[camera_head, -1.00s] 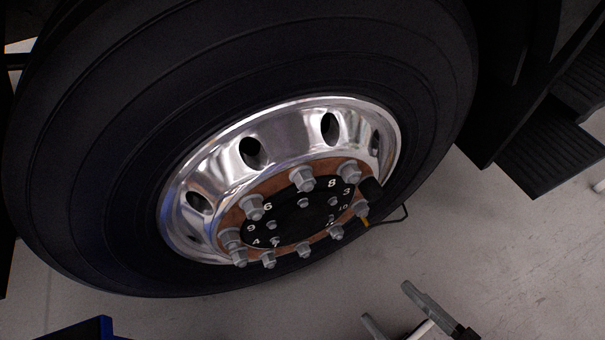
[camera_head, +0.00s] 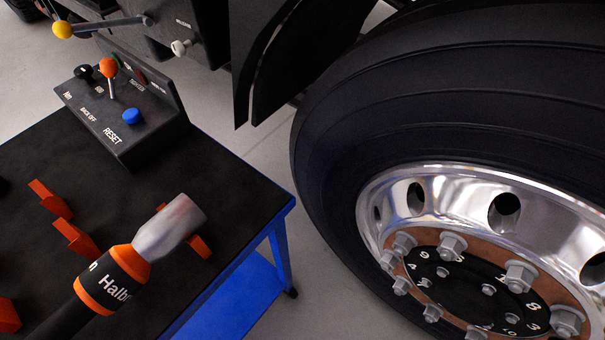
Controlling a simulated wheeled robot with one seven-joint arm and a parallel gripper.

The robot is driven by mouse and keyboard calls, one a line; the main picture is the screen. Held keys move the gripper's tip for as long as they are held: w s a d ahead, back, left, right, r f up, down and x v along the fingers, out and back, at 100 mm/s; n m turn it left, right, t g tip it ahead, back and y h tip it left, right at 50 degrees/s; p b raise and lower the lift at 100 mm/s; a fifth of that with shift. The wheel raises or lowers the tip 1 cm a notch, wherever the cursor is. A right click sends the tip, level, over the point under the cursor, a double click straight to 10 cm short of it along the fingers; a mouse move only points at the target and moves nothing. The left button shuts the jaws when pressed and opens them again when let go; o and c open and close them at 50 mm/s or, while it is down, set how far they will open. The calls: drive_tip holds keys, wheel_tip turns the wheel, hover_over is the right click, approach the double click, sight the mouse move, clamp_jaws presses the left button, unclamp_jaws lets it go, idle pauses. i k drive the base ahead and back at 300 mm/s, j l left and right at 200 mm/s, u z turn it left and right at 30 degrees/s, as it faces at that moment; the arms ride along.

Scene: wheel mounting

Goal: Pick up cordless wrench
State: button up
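The cordless wrench (camera_head: 127,268) is at the lower left, over a cart with a black top (camera_head: 235,205). It has a silver-grey nose pointing up and right and a black body with orange rings and the letters "Halb". Its rear end and handle are cut off by the bottom edge. It appears to rest on orange holders (camera_head: 200,247), partly hidden under it. My gripper is not in view.
A control box (camera_head: 140,105) with levers and a blue button stands at the cart's back. More orange holders (camera_head: 75,238) stand left of the wrench. A truck wheel (camera_head: 400,120) with lug nuts fills the right. A floor gap separates cart and wheel.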

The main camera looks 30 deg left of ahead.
sight(103, 289)
drive_tip(key=l+u, duration=0.2)
drive_tip(key=u, duration=0.25)
drive_tip(key=i+l+u, duration=0.1)
drive_tip(key=l+u, duration=0.15)
drive_tip(key=u, duration=0.2)
drive_tip(key=l+u, duration=0.2)
drive_tip(key=u, duration=0.25)
